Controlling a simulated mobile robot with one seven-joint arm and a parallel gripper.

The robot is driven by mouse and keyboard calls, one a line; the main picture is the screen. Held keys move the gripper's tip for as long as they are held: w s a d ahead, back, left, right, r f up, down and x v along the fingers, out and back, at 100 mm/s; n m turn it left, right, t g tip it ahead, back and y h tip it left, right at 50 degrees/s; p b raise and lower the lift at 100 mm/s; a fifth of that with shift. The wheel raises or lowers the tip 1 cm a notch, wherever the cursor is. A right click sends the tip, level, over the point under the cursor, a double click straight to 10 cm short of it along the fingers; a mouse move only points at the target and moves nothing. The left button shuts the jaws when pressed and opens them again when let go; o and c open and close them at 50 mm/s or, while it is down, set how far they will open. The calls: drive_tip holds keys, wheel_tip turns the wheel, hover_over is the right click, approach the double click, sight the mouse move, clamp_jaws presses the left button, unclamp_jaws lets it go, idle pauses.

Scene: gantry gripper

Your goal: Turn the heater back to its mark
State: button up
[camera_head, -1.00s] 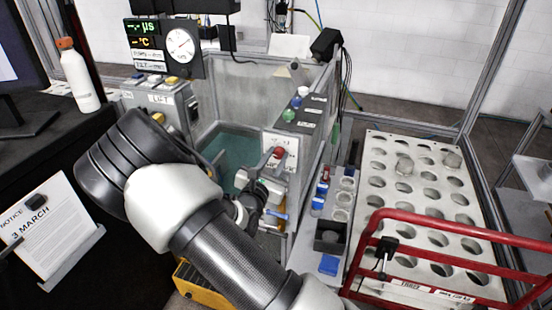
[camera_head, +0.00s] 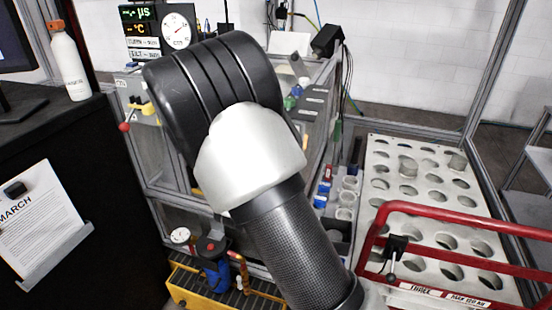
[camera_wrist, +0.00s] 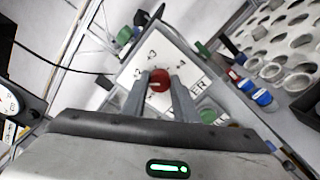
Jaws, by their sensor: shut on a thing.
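The heater's red knob (camera_wrist: 159,80) sits on a white plate (camera_wrist: 133,75) with small numbers around it and lettering ending in "ER". In the wrist view my gripper (camera_wrist: 160,86) has one finger on each side of the knob and is shut on it. The fingers hide part of the plate below the knob. I cannot make out which mark the knob points to. In the head view my arm covers the heater panel, the knob and my gripper.
Green and blue fittings (camera_wrist: 263,97) lie right of the plate in the wrist view. The perforated rack (camera_head: 377,208) and red rail (camera_head: 458,222) stand at right in the head view. A white bottle (camera_head: 70,68) stands on the black counter. A red-tipped lever (camera_head: 125,127) is left of my arm.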

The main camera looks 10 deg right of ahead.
drive_tip(key=shift+f+m+b, duration=0.15)
drive_tip(key=shift+m+b, duration=0.95)
drive_tip(key=shift+b, duration=0.45)
drive_tip(key=o, duration=1.1)
drive_tip(key=shift+c, duration=0.2)
drive_tip(key=shift+s, duration=0.1)
drive_tip(key=v, duration=1.7)
drive_tip(key=shift+s, duration=0.15)
